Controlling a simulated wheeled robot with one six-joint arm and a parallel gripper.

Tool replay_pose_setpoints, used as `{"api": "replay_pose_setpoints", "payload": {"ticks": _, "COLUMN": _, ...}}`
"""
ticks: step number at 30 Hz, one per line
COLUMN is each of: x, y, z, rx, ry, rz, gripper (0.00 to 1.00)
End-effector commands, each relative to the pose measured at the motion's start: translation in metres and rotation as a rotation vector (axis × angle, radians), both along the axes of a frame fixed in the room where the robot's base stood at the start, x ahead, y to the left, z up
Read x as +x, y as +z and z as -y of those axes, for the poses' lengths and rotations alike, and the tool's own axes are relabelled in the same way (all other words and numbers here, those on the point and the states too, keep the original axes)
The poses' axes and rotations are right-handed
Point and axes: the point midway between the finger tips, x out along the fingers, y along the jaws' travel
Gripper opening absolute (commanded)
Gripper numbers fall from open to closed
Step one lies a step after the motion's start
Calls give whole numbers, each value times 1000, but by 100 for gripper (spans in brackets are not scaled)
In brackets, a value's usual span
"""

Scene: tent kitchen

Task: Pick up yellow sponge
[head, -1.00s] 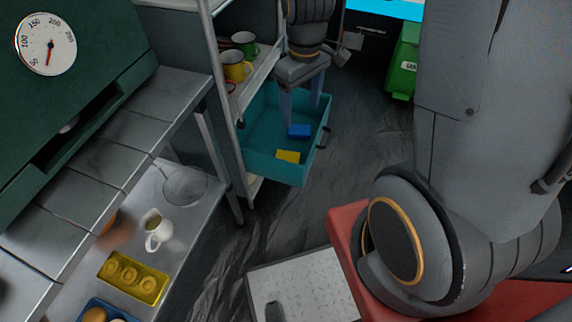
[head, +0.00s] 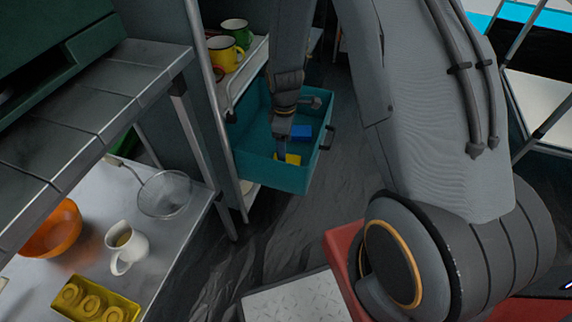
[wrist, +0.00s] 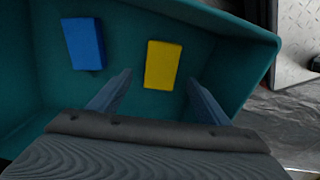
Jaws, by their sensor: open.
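The yellow sponge (wrist: 163,65) lies flat on the floor of the teal drawer (head: 250,165). In the wrist view it shows between and just beyond the tips of my gripper (wrist: 160,84), which is open with empty space between its fingers. In the head view my gripper (head: 281,157) points down into the drawer, and it partly covers the yellow sponge (head: 292,159). I cannot tell how high the fingertips are above the drawer floor.
A blue sponge (wrist: 83,43) lies left of the yellow one in the drawer. The drawer walls stand close around my gripper. Yellow (head: 224,53) and green (head: 236,30) mugs stand on the shelf above. A steel counter (head: 180,225) with a bowl, jug and strainer is at left.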

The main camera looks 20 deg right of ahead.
Motion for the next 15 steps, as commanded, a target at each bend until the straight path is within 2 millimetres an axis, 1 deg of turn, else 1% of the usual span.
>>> {"api": "replay_pose_setpoints", "payload": {"ticks": 4, "x": -1, "y": -13, "z": 0, "rx": 0, "ry": -1, "rz": 0, "gripper": 70}}
{"api": "replay_pose_setpoints", "payload": {"ticks": 11, "x": -3, "y": -46, "z": 0, "rx": 0, "ry": -2, "rz": -1, "gripper": 70}}
{"api": "replay_pose_setpoints", "payload": {"ticks": 15, "x": -2, "y": -51, "z": 0, "rx": -1, "ry": -2, "rz": 2, "gripper": 70}}
